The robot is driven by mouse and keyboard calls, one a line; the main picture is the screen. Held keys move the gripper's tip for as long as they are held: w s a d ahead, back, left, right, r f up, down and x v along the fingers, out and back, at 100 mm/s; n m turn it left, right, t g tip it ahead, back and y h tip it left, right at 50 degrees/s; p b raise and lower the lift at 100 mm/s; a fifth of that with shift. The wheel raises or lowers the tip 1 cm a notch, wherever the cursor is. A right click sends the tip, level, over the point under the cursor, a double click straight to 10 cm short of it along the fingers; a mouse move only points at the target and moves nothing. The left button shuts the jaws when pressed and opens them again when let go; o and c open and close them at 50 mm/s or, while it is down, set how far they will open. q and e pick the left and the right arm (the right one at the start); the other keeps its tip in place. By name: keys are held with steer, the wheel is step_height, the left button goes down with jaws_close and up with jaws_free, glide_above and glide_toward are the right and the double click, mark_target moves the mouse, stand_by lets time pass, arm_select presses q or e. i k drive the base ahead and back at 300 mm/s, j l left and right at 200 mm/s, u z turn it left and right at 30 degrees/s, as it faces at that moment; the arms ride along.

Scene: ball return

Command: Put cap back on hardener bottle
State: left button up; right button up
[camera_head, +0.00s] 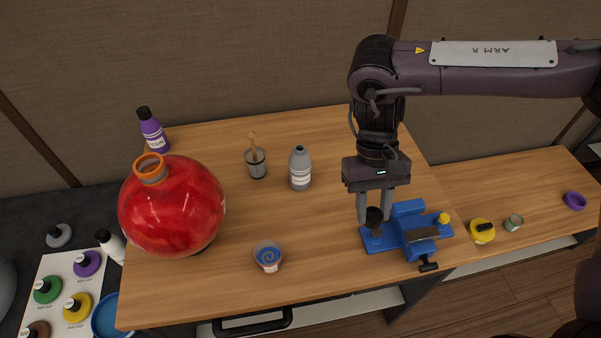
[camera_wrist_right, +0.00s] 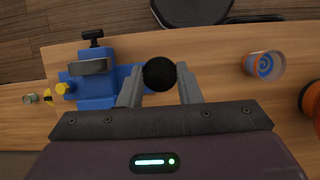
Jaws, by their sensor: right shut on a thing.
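The grey bottle (camera_head: 300,170) with a white label stands upright on the wooden table, its top bare of any black cap. I take it for the hardener bottle, though its label is too small to read. My right gripper (camera_head: 374,212) points down at the left end of a blue vise (camera_head: 408,229), to the right of the bottle. It is shut on a black round cap (camera_head: 374,217), which also shows between the fingertips in the right wrist view (camera_wrist_right: 160,74). I cannot tell whether the cap still touches the vise's base. My left gripper is not in view.
A red round flask (camera_head: 172,208) stands at the left, with a purple bottle (camera_head: 152,130) behind it. A grey cup with a stick (camera_head: 256,164) is left of the grey bottle. A cup of blue swirl (camera_head: 268,257) stands in front. Table between bottle and vise is clear.

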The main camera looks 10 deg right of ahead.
mark_target(299, 162)
steer(key=l+u, duration=0.15)
steer(key=l, duration=0.25)
steer(key=k+l+u, duration=0.2)
steer(key=l, duration=0.2)
steer(key=l+u, duration=0.15)
steer(key=l, duration=0.25)
steer(key=l+u, duration=0.15)
steer(key=l, duration=0.25)
steer(key=k+l+u, duration=0.15)
steer(key=l, duration=0.2)
